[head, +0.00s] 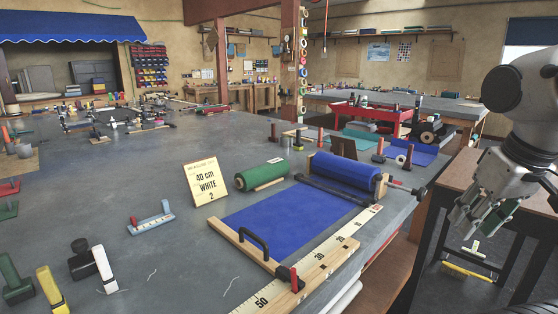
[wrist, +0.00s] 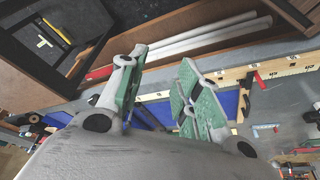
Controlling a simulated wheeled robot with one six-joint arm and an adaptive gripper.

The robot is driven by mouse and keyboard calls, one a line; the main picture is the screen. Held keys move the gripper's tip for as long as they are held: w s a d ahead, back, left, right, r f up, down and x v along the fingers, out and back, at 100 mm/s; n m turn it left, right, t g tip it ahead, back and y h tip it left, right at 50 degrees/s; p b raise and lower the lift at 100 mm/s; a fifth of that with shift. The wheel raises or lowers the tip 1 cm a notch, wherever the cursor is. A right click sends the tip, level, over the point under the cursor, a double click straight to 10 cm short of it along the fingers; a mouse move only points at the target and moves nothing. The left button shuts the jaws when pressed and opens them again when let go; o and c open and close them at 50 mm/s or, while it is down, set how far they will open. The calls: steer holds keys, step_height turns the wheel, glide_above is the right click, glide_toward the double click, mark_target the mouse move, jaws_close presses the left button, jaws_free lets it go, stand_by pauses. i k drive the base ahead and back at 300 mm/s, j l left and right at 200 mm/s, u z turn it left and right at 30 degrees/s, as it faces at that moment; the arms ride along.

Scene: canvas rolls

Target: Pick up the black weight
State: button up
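A black weight (head: 82,262) with a knob on top sits at the near left of the grey table in the head view. It is right beside a white-handled piece (head: 104,270), and I cannot tell whether the two touch.
A yellow-handled piece (head: 51,290) and a green piece (head: 15,280) stand left of the weight. A blue ruler tool (head: 152,218), a sign card (head: 205,184) and a blue canvas roll (head: 343,174) lie between. The tabletop right of the weight is mostly clear.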

mark_target(81, 266)
steer(key=u, duration=1.7)
